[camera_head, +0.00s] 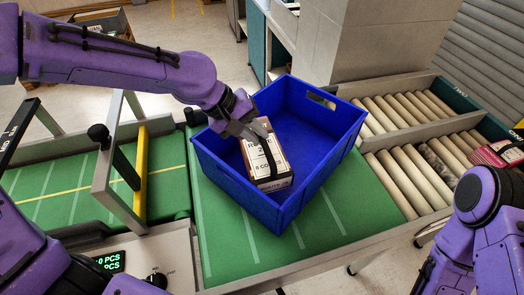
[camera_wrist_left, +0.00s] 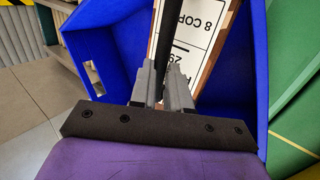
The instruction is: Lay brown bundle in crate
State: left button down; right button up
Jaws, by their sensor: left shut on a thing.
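The brown bundle (camera_head: 265,167) has a white printed label and a black strap. It is inside the blue crate (camera_head: 230,179), tilted, with its near end close to the crate's front wall. Whether it touches the crate floor I cannot tell. My left gripper (camera_head: 252,130) is shut at the bundle's far end, on the strap. In the left wrist view the grey fingers (camera_wrist_left: 163,85) close on the black strap above the label (camera_wrist_left: 207,35). My right arm shows at the lower right of the head view, but its gripper is out of view.
The crate stands on a green conveyor belt (camera_head: 330,228) with pale stripes. Roller tracks (camera_head: 400,180) lie to the right, with a red bundle (camera_head: 494,154) at their far side. A metal frame with a yellow bar (camera_head: 141,170) stands left of the crate.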

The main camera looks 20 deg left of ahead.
aim_at(261, 150)
pick_arm(q)
jog(key=f, duration=0.3)
jog(key=shift+s+f, duration=0.2)
jog(key=shift+s, duration=0.2)
jog(key=w+f, duration=0.2)
jog(key=f, duration=0.1)
jog(key=shift+w+f, duration=0.2)
jog(key=shift+w, duration=0.15)
notch_tip(261, 150, down, 2)
jog(key=shift+f, duration=0.25)
jog(key=shift+s+r, duration=0.15)
jog(key=shift+s, duration=0.2)
jog(key=shift+w+f, duration=0.15)
jog(key=shift+f, duration=0.05)
jog(key=c, duration=1.1)
grip_release()
jog(key=shift+f, duration=0.1)
jog(key=shift+c, duration=0.2)
jog(key=shift+o, duration=0.2)
pick_arm(e)
jog(key=shift+s, duration=0.4)
